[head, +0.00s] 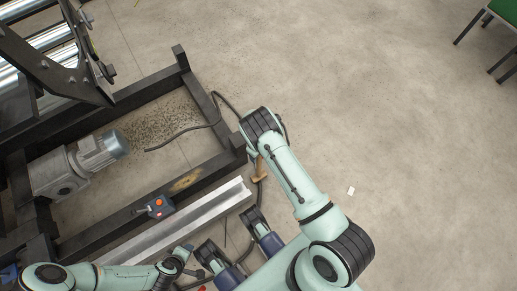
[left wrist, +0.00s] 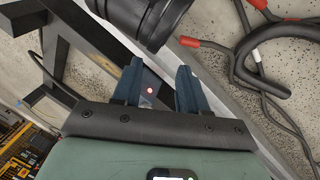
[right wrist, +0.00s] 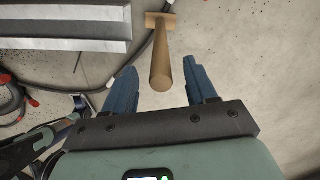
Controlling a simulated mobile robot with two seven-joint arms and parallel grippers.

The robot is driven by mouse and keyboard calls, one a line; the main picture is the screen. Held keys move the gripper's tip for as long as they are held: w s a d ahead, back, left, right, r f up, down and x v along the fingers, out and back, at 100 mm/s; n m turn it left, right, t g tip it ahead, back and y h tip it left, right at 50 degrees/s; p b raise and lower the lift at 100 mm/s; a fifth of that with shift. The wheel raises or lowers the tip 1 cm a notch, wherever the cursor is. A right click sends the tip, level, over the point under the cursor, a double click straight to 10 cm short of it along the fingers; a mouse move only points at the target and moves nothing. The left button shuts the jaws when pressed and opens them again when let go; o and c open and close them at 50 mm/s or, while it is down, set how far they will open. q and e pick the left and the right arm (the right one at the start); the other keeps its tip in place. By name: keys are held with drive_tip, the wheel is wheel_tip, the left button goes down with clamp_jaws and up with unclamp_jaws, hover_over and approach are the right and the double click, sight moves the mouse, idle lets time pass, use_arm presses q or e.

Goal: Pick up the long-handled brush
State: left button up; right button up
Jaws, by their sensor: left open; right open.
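The long-handled brush (right wrist: 161,60) is in the right wrist view, with its wooden handle end toward me and its head farther off at the top. In the head view a small wooden part of the brush (head: 259,169) shows below my right wrist; the rest is hidden. My right gripper (right wrist: 159,67) is open, with the handle end between its two blue fingers in the picture, and nothing visibly clamped. In the head view my wrist mostly hides it. My left gripper (left wrist: 160,66) is open and empty, above the silver beam's area.
A silver beam (head: 190,222) lies beside a dark machine frame (head: 100,232) with a motor (head: 80,165) and a control box (head: 158,207). Dark hoses (left wrist: 245,55), some with red ends, lie near the left gripper. The concrete floor at right is mostly free.

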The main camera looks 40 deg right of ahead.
drive_tip(key=f, duration=0.2)
drive_tip(key=f+b, duration=0.1)
drive_tip(key=f, duration=0.2)
drive_tip(key=shift+s, duration=0.2)
drive_tip(key=shift+r, duration=0.15)
clamp_jaws()
use_arm(q)
drive_tip(key=shift+w+a+f, duration=0.3)
drive_tip(key=shift+w+f, duration=0.05)
drive_tip(key=shift+w, duration=0.15)
drive_tip(key=shift+w+a+f, duration=0.25)
drive_tip(key=shift+w+f, duration=0.05)
drive_tip(key=shift+w, duration=0.2)
use_arm(e)
drive_tip(key=shift+r, duration=0.1)
